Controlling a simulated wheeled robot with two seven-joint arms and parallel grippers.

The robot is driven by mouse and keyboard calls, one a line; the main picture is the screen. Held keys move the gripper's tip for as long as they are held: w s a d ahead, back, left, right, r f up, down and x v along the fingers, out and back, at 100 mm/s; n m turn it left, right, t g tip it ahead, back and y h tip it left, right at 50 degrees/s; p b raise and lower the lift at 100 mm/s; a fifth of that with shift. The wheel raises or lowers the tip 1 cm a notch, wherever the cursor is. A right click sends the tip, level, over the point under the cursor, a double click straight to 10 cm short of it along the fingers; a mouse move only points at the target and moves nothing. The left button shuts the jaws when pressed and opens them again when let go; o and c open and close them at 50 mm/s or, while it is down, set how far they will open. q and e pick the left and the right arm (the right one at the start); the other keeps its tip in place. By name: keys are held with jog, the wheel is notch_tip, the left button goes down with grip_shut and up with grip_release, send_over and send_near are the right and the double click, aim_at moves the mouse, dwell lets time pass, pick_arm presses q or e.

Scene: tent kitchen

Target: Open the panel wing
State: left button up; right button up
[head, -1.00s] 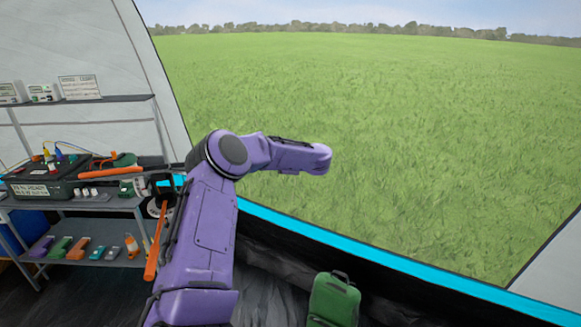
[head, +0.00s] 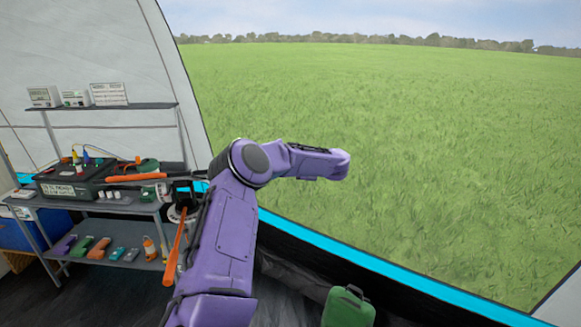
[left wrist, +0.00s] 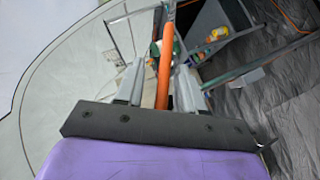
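I cannot pick out a panel wing for certain in either view. An orange bar (head: 173,254) slants down in front of the shelf unit in the head view, left of my purple arm. In the left wrist view an orange bar (left wrist: 164,75) runs between the two grey fingers of my left gripper (left wrist: 158,87). The fingers stand apart, with gaps visible beside the bar. I cannot tell whether either finger touches it. In the head view I cannot make out the left gripper's fingertips. My right gripper is in neither view.
A metal shelf unit (head: 110,207) stands at the left with a black case (head: 72,185), small devices and tools. A green bag (head: 348,307) sits on the dark floor at the bottom. A cyan-edged tent sill (head: 390,280) borders the grass outside.

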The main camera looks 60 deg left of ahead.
pick_arm(q)
jog(key=shift+w+d, duration=0.15)
jog(key=shift+d, duration=0.05)
jog(key=b+v, duration=0.3)
jog(key=v, duration=0.7)
